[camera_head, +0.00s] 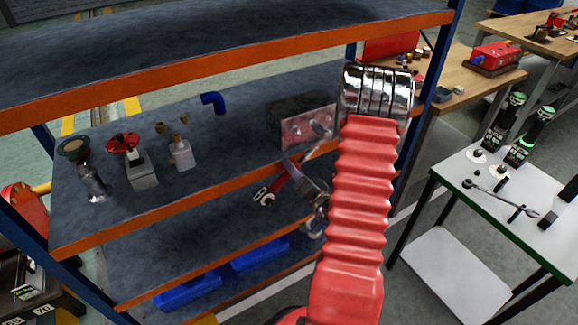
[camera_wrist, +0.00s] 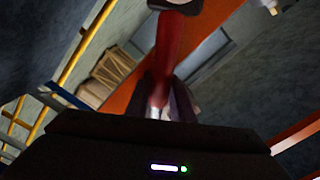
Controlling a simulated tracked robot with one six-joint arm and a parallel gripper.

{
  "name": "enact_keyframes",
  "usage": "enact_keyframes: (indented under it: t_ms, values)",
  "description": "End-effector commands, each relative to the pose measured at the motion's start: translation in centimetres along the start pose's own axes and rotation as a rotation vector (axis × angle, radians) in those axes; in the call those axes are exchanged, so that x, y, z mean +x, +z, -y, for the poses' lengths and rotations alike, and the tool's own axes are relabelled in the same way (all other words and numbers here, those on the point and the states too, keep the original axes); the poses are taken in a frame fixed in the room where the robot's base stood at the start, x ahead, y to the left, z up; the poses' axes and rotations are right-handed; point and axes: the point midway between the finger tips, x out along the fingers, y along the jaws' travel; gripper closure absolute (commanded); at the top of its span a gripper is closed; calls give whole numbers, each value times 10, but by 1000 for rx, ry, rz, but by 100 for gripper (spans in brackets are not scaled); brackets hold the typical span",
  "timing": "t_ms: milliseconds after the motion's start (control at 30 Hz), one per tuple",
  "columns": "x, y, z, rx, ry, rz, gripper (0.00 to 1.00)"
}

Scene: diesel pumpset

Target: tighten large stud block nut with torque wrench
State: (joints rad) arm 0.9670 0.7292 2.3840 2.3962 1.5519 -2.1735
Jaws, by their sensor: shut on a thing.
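My gripper (camera_head: 292,172) is in front of the shelf's orange edge, partly hidden by my arm. It is shut on a red tool that looks like the torque wrench (camera_head: 276,186). The tool slants down to the left, with a pale round end (camera_head: 263,197) beyond the shelf edge. In the wrist view my gripper (camera_wrist: 172,103) grips the silvery lower part of the red tool (camera_wrist: 173,50), whose dark end with a pale circle reaches the top edge. I cannot make out a stud block nut for certain. A reddish-grey block (camera_head: 296,130) stands on the shelf behind my gripper.
The blue-and-orange shelf (camera_head: 230,195) holds several fittings, including a grey block with a red handwheel (camera_head: 141,170) and a blue elbow (camera_head: 213,102). Blue bins (camera_head: 190,288) sit lower. A white table (camera_head: 455,205) at right carries a wrench (camera_head: 500,192) and green-topped devices.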

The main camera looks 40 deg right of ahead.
Motion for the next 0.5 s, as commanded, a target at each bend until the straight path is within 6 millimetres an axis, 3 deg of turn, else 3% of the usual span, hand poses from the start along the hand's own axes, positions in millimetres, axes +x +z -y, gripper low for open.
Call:
enact_keyframes:
  t_ms: [500]
  values:
    - [0,-6,-40,-277,-2,-1,100]
